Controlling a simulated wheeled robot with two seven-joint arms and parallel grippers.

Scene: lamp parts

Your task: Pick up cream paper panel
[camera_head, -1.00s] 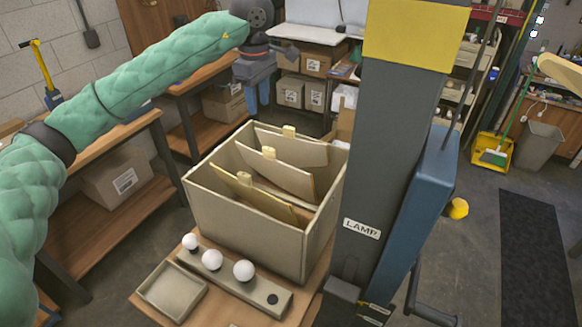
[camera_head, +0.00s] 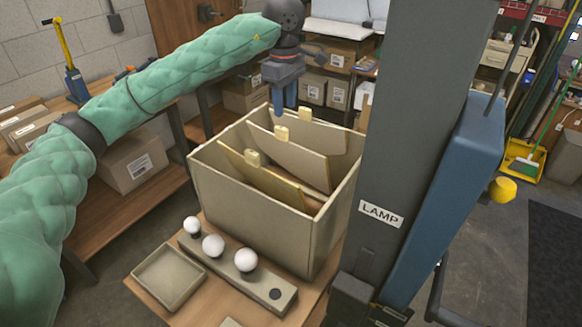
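An open beige crate (camera_head: 250,222) holds three upright, tilted panels. Each has a small yellow tab on its top edge. The front panel (camera_head: 262,180) looks tan with a yellowish edge, the middle panel (camera_head: 300,161) and the back panel (camera_head: 322,137) paler cream. I cannot tell which is the paper one. Their lower parts are hidden in the crate. My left gripper (camera_head: 285,106) points down near the crate's far rim, close to the back and middle tabs. Its two blue fingers show a gap with nothing between them. My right gripper is not in view.
A dark post labelled LAMP (camera_head: 382,213) with a blue side housing (camera_head: 445,200) stands right of the crate. In front are a bulb holder (camera_head: 270,288) with several white bulbs and a shallow empty tray (camera_head: 168,276). Boxes stand on shelves behind.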

